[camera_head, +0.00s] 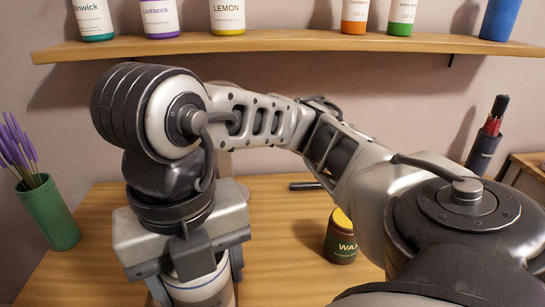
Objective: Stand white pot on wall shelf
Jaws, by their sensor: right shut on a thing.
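A white pot (205,291) with a blue band shows at the lower left of centre in the head view, directly under my right gripper (195,266). The gripper points down and is shut on the pot, and the gripper body hides the pot's upper part. The pot's base is cut off by the bottom edge, so I cannot tell whether it touches the table. The wooden wall shelf (290,41) runs across the top, above and beyond my right arm. My left gripper is out of view.
On the shelf stand teal (93,18), purple (160,17), yellow (228,15), orange (355,14), green (402,15) and blue (499,18) containers, with a bare stretch mid-shelf. A green vase (50,215), a dark jar (341,245) and a black rod (305,186) are below.

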